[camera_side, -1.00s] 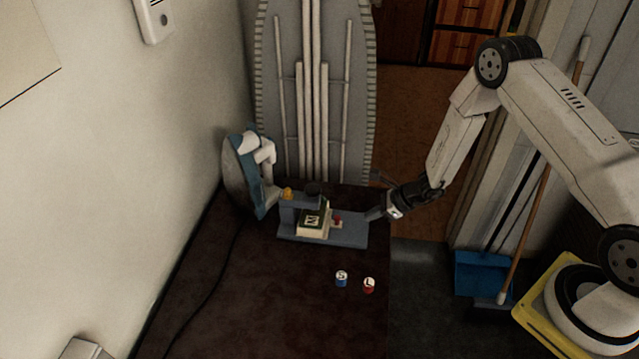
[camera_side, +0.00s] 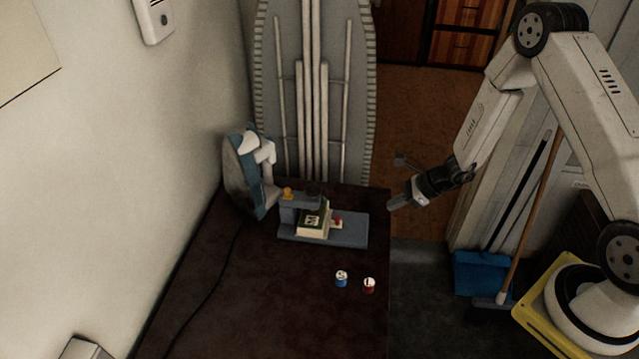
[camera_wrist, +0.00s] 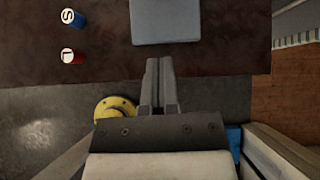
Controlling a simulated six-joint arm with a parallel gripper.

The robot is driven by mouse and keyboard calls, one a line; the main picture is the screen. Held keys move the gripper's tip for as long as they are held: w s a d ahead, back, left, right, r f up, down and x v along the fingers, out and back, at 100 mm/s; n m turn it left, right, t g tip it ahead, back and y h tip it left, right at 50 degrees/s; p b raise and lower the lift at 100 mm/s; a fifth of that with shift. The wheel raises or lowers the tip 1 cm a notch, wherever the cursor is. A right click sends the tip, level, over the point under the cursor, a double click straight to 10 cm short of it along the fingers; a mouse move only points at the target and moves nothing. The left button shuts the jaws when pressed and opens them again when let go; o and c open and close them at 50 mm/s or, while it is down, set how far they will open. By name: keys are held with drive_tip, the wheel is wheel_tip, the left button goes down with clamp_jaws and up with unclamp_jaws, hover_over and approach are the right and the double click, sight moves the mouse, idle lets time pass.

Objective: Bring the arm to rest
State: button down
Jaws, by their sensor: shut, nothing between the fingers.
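My gripper (camera_side: 393,204) is shut and empty. In the side view it hangs in the air just off the right edge of the dark table, to the right of the grey-blue stand. In the wrist view my gripper (camera_wrist: 158,64) shows its two fingers together, pointing toward the grey-blue stand (camera_wrist: 165,22) with a gap between them. My arm reaches in from the right side of the side view, bent at the elbow.
The stand (camera_side: 350,232) on the dark table (camera_side: 240,300) carries a block marked M (camera_side: 312,221). An iron (camera_side: 250,172), ironing board (camera_side: 345,120), broom (camera_side: 528,220) and blue dustpan (camera_side: 480,273) surround the table.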

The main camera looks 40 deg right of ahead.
drive_tip(key=s+a+r+n+g+h, duration=0.1)
drive_tip(key=s+a+r+n+h, duration=0.1)
drive_tip(key=s+r+n, duration=0.5)
drive_tip(key=s+a+r+n+g+h, duration=0.2)
drive_tip(key=s+r+n, duration=0.5)
drive_tip(key=n, duration=1.2)
wheel_tip(320, 180, up, 4)
drive_tip(key=shift+a+n+h, duration=0.3)
drive_tip(key=shift+a+h, duration=0.45)
drive_tip(key=shift+h, duration=0.45)
